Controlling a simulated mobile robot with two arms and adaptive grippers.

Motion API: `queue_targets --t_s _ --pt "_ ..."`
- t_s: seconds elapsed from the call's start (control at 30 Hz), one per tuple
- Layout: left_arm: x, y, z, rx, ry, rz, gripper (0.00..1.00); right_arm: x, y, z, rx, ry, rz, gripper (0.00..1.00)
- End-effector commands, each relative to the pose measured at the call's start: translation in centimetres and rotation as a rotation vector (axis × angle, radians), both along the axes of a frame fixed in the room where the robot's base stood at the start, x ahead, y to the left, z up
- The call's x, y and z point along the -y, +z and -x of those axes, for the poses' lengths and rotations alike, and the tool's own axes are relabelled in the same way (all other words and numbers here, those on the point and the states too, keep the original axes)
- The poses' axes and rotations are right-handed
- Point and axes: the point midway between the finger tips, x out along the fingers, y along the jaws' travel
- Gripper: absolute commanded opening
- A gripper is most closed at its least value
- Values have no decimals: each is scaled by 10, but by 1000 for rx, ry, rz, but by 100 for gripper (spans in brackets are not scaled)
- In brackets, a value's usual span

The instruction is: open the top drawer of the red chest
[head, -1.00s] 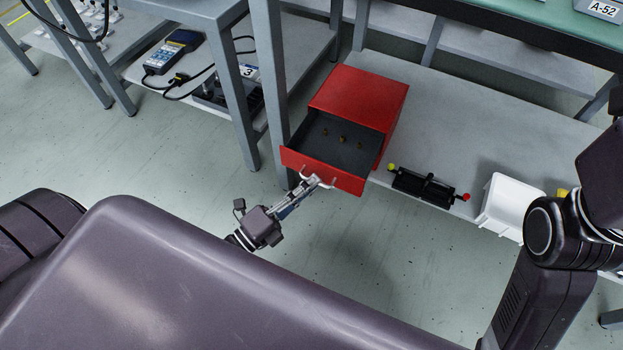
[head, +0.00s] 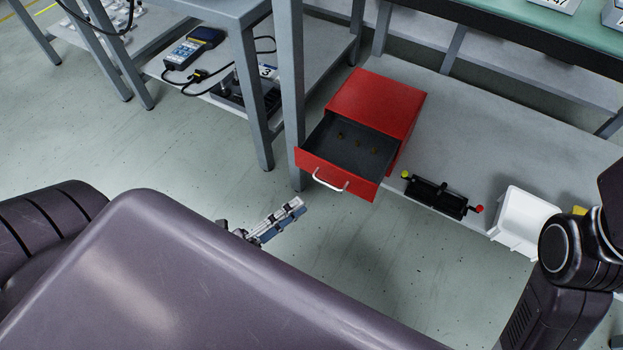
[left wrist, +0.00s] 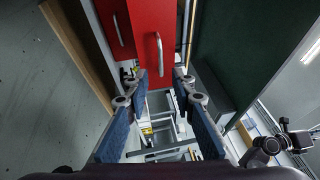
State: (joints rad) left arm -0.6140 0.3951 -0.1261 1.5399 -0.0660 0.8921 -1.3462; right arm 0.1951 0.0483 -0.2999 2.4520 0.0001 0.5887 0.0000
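The red chest (head: 385,98) stands on a low grey shelf. Its top drawer (head: 328,168) is pulled out, showing a dark interior with a few small brownish pieces. The drawer's pale handle (head: 330,182) is free. My left gripper (head: 296,204) is in front of and below the drawer, apart from the handle. In the left wrist view, its two blue-padded fingers (left wrist: 161,76) are spread with nothing between them. Beyond them are the red drawer front and its handle (left wrist: 159,55). A second handle (left wrist: 118,30) shows on red to its left. My right gripper is not seen.
A grey table leg (head: 290,100) stands close to the chest's left side. A black holder (head: 436,195) with yellow and red ends and a white bin (head: 522,220) are on the shelf to the right. Open floor lies in front of the drawer.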

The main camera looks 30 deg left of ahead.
Motion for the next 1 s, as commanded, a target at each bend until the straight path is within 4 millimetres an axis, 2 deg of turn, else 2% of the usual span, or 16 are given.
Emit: queue_targets --t_s 0.1,0.3,0.87,1.0 --pt "-8 -4 18 -2 1 0 24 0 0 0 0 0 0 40" --pt "-15 -6 32 -1 0 0 24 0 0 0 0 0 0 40" --pt "-15 -6 32 0 0 0 24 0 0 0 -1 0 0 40" --pt "-24 -1 28 -42 13 17 24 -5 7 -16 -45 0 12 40"
